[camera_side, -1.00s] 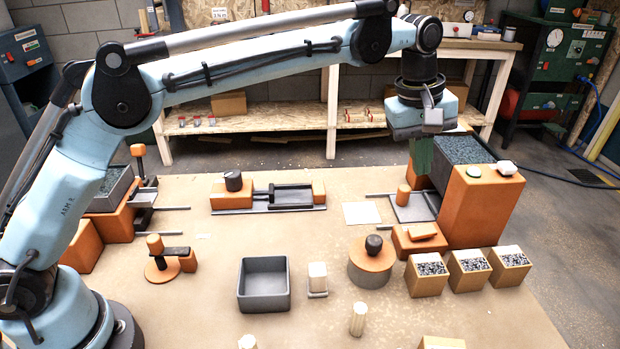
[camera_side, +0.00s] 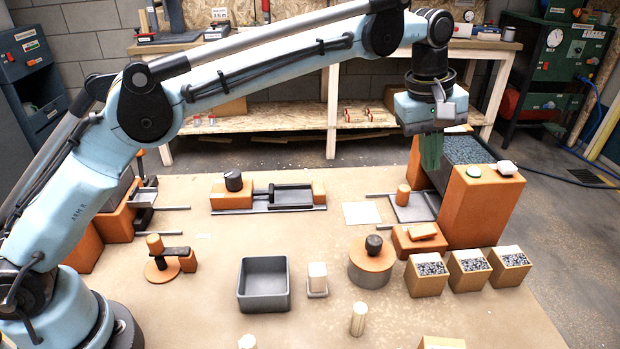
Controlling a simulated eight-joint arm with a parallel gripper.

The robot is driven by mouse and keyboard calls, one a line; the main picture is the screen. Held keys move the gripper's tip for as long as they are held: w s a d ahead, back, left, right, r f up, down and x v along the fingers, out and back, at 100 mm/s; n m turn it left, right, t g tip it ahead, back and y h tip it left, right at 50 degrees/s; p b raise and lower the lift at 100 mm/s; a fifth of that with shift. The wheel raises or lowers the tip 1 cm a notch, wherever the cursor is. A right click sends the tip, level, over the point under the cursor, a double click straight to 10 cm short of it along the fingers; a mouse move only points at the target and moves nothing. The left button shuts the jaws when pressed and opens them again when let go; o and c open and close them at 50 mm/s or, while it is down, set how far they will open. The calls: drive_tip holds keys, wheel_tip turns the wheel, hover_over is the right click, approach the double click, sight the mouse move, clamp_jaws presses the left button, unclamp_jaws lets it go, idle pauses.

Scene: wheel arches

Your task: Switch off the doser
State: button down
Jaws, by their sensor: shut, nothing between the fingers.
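The doser is probably the orange machine (camera_side: 480,214) at the right, with a hopper of dark grey granules (camera_side: 466,150) behind its front block. Whether either is pressed cannot be told. My gripper (camera_side: 431,168) points down with its green fingers shut and empty. In the picture it is left of both buttons, in front of the hopper's left side, and appears clear of them.
Three boxes of granules (camera_side: 468,268) stand in front of the machine. An orange block (camera_side: 418,239) and a sliding plate (camera_side: 412,208) are to its left. A grey tray (camera_side: 264,297) and round orange-topped drum (camera_side: 371,265) stand nearer.

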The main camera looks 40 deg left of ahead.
sight(422, 229)
drive_tip(key=shift+f, duration=0.1)
drive_tip(key=f, duration=0.4)
drive_tip(key=w+d+f, duration=0.1)
drive_tip(key=f, duration=0.4)
drive_tip(key=w+d+f, duration=0.1)
drive_tip(key=f, duration=0.3)
drive_tip(key=shift+f, duration=0.3)
drive_tip(key=shift+w+d+f, duration=0.1)
drive_tip(key=shift+d+f, duration=0.05)
drive_tip(key=shift+f, duration=0.1)
drive_tip(key=shift+s+a, duration=0.55)
drive_tip(key=shift+a, duration=0.1)
drive_tip(key=shift+r, duration=0.1)
wheel_tip(422, 229, up, 14)
drive_tip(key=s+a, duration=0.2)
